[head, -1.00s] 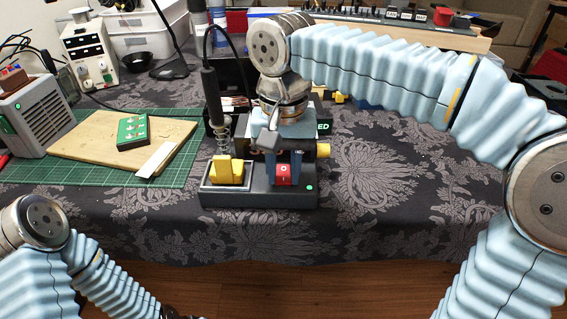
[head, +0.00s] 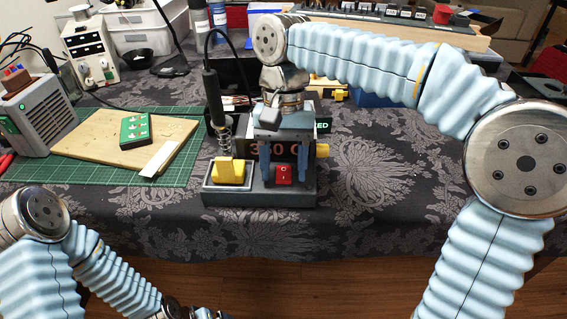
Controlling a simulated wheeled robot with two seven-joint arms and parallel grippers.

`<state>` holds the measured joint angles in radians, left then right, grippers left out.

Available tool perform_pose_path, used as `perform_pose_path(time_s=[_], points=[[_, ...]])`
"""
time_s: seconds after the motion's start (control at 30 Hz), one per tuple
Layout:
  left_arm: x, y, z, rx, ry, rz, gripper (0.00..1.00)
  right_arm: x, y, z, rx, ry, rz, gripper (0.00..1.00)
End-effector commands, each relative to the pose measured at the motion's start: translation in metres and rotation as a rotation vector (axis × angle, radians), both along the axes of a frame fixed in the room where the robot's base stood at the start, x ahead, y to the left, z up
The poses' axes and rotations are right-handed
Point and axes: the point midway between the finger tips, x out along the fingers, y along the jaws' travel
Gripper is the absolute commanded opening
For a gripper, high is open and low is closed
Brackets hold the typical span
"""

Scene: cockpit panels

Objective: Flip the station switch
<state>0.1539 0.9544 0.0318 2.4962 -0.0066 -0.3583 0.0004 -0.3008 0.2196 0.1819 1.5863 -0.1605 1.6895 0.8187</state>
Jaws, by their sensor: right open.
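The soldering station (head: 240,199) stands near the table's front edge, with a lit display (head: 279,149) partly covered by my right gripper. Its red rocker switch (head: 284,175) is low on the front, with white marks. My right gripper (head: 284,182) points down over the station, open and empty. Its blue fingers stand on either side of the switch in the picture; whether they touch the station I cannot tell. My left gripper (head: 205,314) is mostly cut off at the bottom edge, so its jaws do not show.
A yellow sponge (head: 230,171) and an upright soldering iron (head: 213,100) are on the station's left. A green cutting mat (head: 60,170) with a wooden board (head: 85,140) and circuit board (head: 135,130) lies further left. The cloth right of the station is clear.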

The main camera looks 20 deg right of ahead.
Motion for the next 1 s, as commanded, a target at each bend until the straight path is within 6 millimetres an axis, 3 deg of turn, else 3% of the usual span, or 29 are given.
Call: perform_pose_path(time_s=[0.5, 1.0], points=[[0.0, 0.0, 0.0, 0.0, 0.0, 0.0, 1.0, 0.018, -0.005, 0.068, 0.001, -0.001, 0.001, 0.55], [0.0, 0.0, 0.0, 0.0, 0.0, 0.0, 1.0, 0.018, -0.005, 0.072, 0.0, 0.0, 0.0, 0.55]])
